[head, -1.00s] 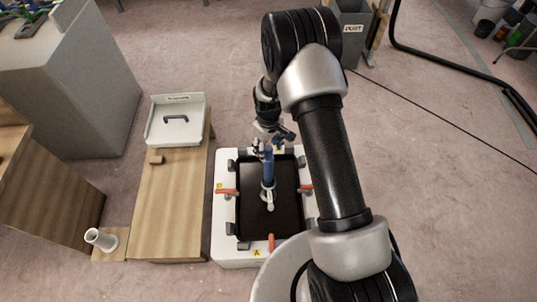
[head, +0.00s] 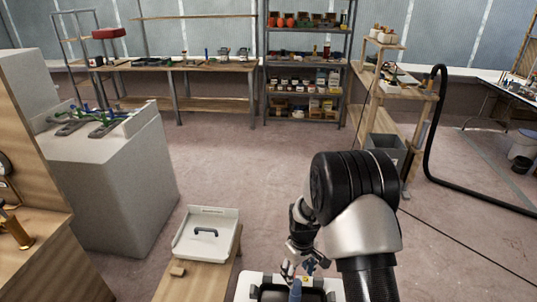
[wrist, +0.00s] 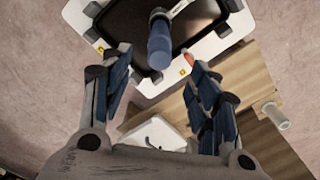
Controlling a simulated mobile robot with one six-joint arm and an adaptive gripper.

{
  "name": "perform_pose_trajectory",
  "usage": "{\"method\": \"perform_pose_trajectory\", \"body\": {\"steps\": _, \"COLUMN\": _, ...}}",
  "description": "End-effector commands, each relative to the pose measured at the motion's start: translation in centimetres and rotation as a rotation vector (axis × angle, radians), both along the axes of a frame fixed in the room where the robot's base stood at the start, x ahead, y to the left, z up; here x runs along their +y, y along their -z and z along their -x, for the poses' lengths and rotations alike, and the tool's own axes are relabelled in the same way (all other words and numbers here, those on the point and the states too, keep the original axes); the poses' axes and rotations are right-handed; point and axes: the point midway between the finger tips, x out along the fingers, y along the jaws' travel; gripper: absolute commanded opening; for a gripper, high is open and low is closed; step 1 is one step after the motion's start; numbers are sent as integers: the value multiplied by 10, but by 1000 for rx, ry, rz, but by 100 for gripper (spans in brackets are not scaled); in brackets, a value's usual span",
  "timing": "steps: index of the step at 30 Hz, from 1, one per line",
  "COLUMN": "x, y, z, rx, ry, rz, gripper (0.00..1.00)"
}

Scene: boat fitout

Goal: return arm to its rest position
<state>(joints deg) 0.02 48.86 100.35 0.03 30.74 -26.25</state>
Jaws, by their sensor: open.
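My gripper (wrist: 157,58) is open in the wrist view, its two blue-and-grey fingers spread apart with nothing held. A tool with a blue handle (wrist: 162,42) stands up from the white-framed hatch, its handle end seen between and beyond the fingertips. The handle top also shows at the bottom of the head view (head: 296,290). The hatch has a white frame (wrist: 93,10) and a black panel (wrist: 125,15). In the head view my gripper (head: 293,270) hangs just above the hatch, partly hidden by my arm.
A white tray (head: 183,243) with a dark handle lies on a wooden bench (head: 205,282) left of the hatch. A grey cabinet (head: 115,190) stands left. A grey bin (head: 383,150) and shelves are farther back. Open floor lies behind.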

Motion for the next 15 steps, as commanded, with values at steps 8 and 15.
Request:
{"method": "perform_pose_trajectory", "body": {"steps": 8, "x": 0, "y": -86, "z": 8, "rx": -65, "ry": 60, "rz": -2, "gripper": 55}}
{"method": "perform_pose_trajectory", "body": {"steps": 15, "x": 0, "y": -191, "z": 51, "rx": -146, "ry": 154, "rz": -11, "gripper": 55}}
